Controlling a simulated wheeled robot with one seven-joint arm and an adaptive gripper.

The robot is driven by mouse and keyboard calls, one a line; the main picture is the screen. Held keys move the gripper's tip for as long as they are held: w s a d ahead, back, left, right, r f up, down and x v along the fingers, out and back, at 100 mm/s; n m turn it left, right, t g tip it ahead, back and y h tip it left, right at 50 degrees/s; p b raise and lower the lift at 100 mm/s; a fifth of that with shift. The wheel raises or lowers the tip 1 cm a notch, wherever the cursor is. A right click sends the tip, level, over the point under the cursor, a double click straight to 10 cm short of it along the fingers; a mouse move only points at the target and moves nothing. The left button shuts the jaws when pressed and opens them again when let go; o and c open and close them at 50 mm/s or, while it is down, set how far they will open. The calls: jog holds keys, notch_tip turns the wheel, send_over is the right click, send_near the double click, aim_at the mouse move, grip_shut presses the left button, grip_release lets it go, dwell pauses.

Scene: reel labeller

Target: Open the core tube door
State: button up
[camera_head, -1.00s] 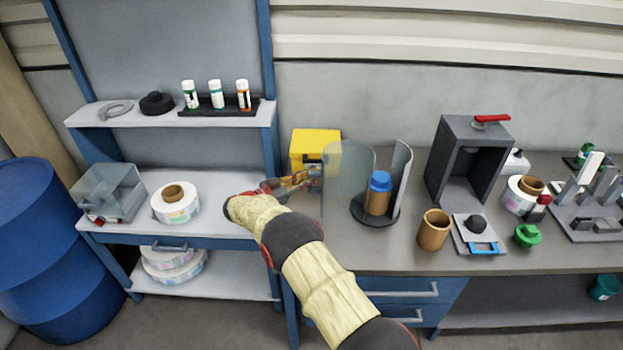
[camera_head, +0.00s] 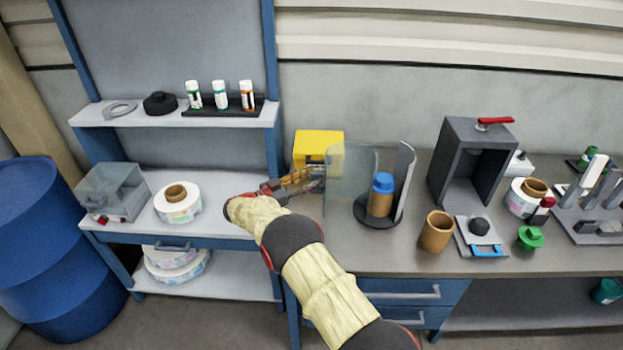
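A round dark stand (camera_head: 378,222) on the bench holds a brown tube (camera_head: 381,203) with a blue cap (camera_head: 383,182), upright. A curved, see-through panel (camera_head: 348,185) stands on its left side, and a curved grey panel (camera_head: 405,180) stands on its right. A gap between them faces me, so the tube shows. I take these panels to be the core tube door. My gripper (camera_head: 316,180) is at the left edge of the see-through panel, in front of a yellow box (camera_head: 318,146). It is too small to tell whether it touches the panel or how its fingers stand.
A brown cup (camera_head: 436,231), a grey plate with a black knob (camera_head: 479,228) and a dark open-fronted box (camera_head: 470,165) stand to the right. A blue-framed shelf (camera_head: 180,122) with a clear box (camera_head: 111,190) and a white reel (camera_head: 178,203) is at left.

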jog(key=v, duration=1.1)
jog(key=shift+a, duration=0.3)
